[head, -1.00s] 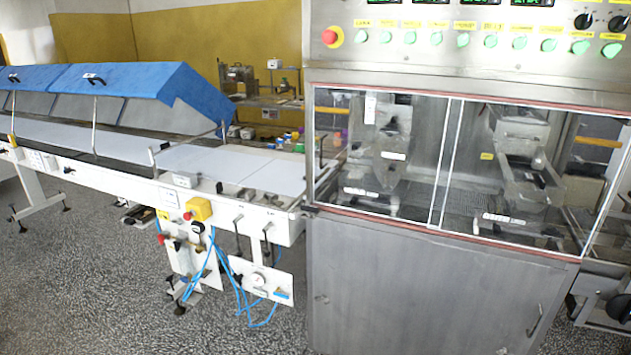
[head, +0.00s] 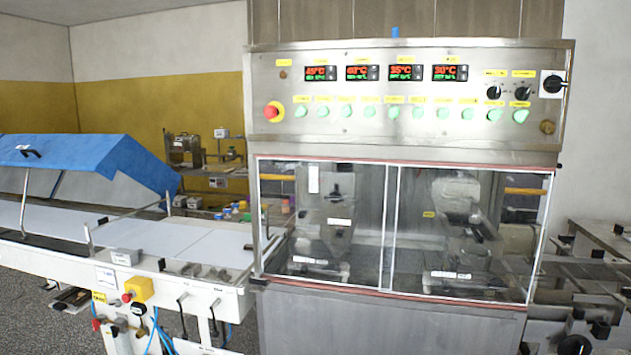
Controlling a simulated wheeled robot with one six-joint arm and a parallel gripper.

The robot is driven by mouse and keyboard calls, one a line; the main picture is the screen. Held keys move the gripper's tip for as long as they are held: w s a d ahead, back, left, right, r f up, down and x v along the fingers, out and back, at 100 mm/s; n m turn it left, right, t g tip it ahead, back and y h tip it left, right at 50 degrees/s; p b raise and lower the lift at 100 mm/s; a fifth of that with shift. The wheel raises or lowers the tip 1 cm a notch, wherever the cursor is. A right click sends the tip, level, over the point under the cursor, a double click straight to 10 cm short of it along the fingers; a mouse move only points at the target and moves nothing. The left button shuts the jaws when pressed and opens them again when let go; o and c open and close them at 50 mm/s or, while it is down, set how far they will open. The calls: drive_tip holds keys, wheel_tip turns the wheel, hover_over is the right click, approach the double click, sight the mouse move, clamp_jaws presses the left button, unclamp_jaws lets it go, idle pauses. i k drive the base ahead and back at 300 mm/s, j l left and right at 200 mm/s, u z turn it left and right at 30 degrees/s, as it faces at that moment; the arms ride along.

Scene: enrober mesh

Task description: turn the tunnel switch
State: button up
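A steel control panel (head: 400,142) tops the enrober cabinet in the head view. At its right end are black rotary knobs: one on the left (head: 494,92), one beside it (head: 522,94), and a larger one on a white plate (head: 553,84). Their yellow labels are too small to read, so I cannot tell which is the tunnel switch. A row of green buttons (head: 393,113) and a red stop button on yellow (head: 272,112) sit on the same panel. My gripper is not in view.
Glass doors (head: 320,220) close the cabinet below the panel. A white conveyor (head: 165,240) with a blue-covered tunnel (head: 85,160) stands at left, with a yellow switch box (head: 138,289) at its end. Metal machinery (head: 585,270) stands at right. Speckled floor shows at lower left.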

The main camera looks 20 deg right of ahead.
sight(519, 116)
drive_tip(key=z, duration=1.55)
